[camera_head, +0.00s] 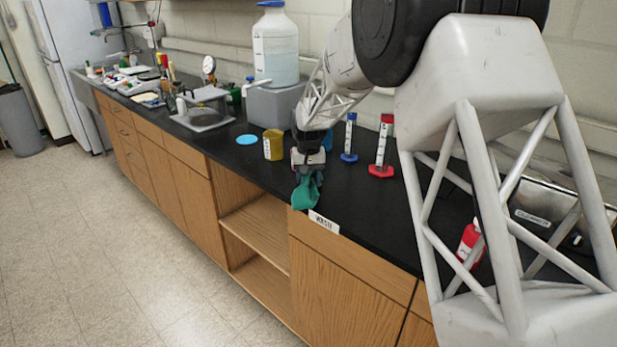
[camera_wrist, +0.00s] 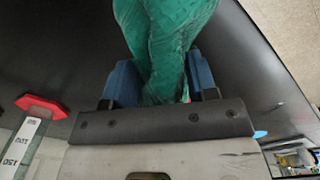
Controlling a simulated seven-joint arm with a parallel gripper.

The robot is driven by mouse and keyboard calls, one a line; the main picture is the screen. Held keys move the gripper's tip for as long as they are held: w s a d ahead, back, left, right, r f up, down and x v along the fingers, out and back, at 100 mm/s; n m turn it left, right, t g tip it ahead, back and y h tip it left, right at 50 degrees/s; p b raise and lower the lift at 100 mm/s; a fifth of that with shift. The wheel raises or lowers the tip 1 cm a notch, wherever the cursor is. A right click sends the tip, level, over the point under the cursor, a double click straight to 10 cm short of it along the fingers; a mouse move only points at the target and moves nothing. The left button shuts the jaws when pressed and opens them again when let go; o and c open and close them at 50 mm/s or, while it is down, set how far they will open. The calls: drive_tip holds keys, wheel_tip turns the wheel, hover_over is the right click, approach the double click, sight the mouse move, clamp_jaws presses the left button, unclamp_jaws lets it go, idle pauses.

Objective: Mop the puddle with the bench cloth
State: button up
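The green bench cloth (camera_head: 306,193) is bunched in my gripper (camera_head: 308,176) and hangs down by the front edge of the black bench. In the wrist view the cloth (camera_wrist: 165,35) sits between the two blue fingers of my gripper (camera_wrist: 162,82), which are shut on it. A flat, round light-blue patch, which looks like the puddle (camera_head: 247,139), lies on the bench to the left of my gripper, past a yellow beaker. A small piece of it also shows at the right in the wrist view (camera_wrist: 260,134).
A yellow beaker (camera_head: 273,145) stands just left of my gripper. A blue-based cylinder (camera_head: 349,140) and a red-based cylinder (camera_head: 382,150) stand to the right. A large jug (camera_head: 275,48) on a grey block (camera_head: 272,104) stands behind.

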drive_tip(key=o, duration=0.5)
drive_tip(key=shift+o, duration=0.2)
drive_tip(key=shift+f, duration=0.15)
drive_tip(key=shift+f, duration=1)
drive_tip(key=c, duration=1.5)
drive_tip(key=shift+r, duration=0.3)
drive_tip(key=shift+c, duration=0.3)
drive_tip(key=shift+r, duration=0.4)
